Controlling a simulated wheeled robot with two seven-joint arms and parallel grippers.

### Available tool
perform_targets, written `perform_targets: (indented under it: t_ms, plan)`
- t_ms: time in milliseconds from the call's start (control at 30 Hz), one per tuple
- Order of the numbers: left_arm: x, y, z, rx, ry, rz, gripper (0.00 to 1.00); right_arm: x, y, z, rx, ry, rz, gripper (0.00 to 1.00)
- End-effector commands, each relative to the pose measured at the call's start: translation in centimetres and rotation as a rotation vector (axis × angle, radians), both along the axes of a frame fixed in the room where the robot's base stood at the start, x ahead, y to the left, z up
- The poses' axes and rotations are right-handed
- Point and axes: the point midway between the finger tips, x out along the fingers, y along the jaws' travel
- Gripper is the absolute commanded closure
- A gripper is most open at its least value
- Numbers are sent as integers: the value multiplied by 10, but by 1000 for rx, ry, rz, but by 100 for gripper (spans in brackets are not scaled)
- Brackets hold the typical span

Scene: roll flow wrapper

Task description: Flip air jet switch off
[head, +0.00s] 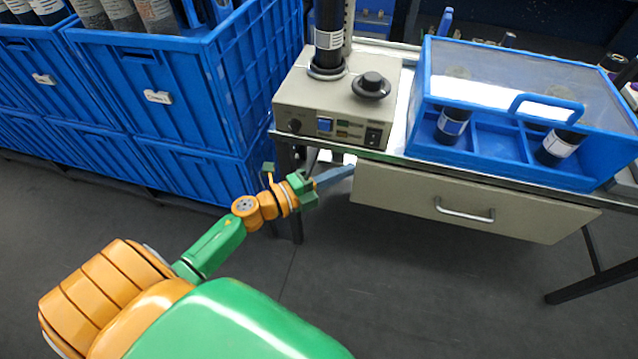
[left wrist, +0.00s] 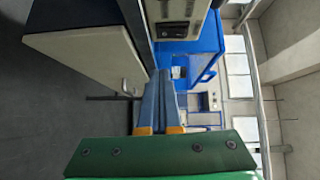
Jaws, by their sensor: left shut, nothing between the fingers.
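The beige machine (head: 330,105) stands on the left end of the table in the head view. Its front panel has a blue switch (head: 325,125), small green and red marks, a black rocker switch (head: 373,137) and a dark round knob (head: 295,125). I cannot tell which switch is the air jet one or how it is set. My left gripper (head: 350,168) is shut and empty, in front of and below the panel, apart from it. In the left wrist view its blue fingers (left wrist: 159,78) lie together, and part of the machine's panel (left wrist: 178,30) shows at the top. My right gripper is not in view.
A blue lidded box (head: 510,165) with dark rolls stands to the right on the table. A beige drawer (head: 400,195) with a metal handle hangs under the tabletop, close to my fingers. Blue crates (head: 180,80) are stacked at left. The floor in front is clear.

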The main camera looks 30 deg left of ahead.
Motion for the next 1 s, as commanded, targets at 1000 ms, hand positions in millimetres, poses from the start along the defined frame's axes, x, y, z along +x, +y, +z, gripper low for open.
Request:
perform_targets:
  t_ms: [1000]
  plan:
    - [-48, 51, -56, -165, 169, 171, 100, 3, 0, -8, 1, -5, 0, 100]
